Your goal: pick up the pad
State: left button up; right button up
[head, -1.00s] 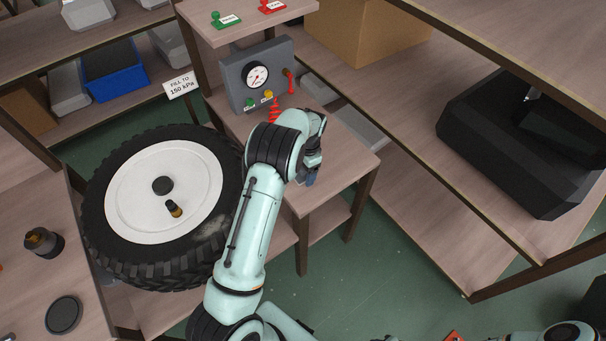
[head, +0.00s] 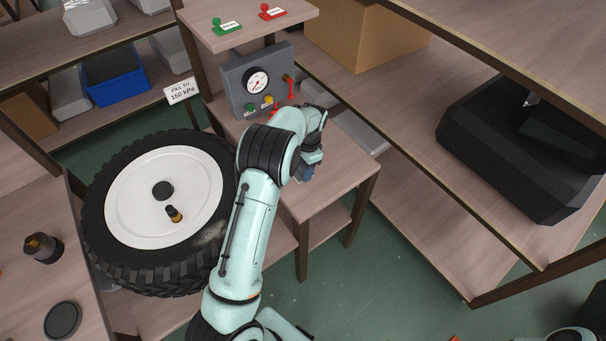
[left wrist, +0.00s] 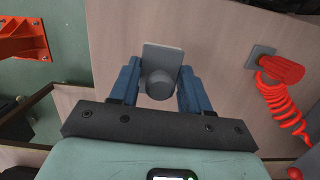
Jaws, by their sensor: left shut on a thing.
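The grey pad (left wrist: 162,58), a flat plate with a round knob, shows in the left wrist view between the blue fingers of my left gripper (left wrist: 159,68). The fingers are shut on it, one on each side. Wooden tabletop shows around it. In the head view my left gripper (head: 307,173) is over the small wooden table (head: 343,178), and the wrist and fingers hide most of the pad there. I cannot tell whether the pad is resting on the table or lifted. My right gripper is not in view.
A gauge panel (head: 236,88) stands at the table's back. A red handle (left wrist: 283,70) with a coiled red hose (left wrist: 285,107) is beside the gripper. A large wheel (head: 115,200) stands left of my arm. A shelf with a black case (head: 480,150) is at right.

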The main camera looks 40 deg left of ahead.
pick_arm(q)
notch_tip(320, 180, up, 16)
jog(key=p, duration=0.1)
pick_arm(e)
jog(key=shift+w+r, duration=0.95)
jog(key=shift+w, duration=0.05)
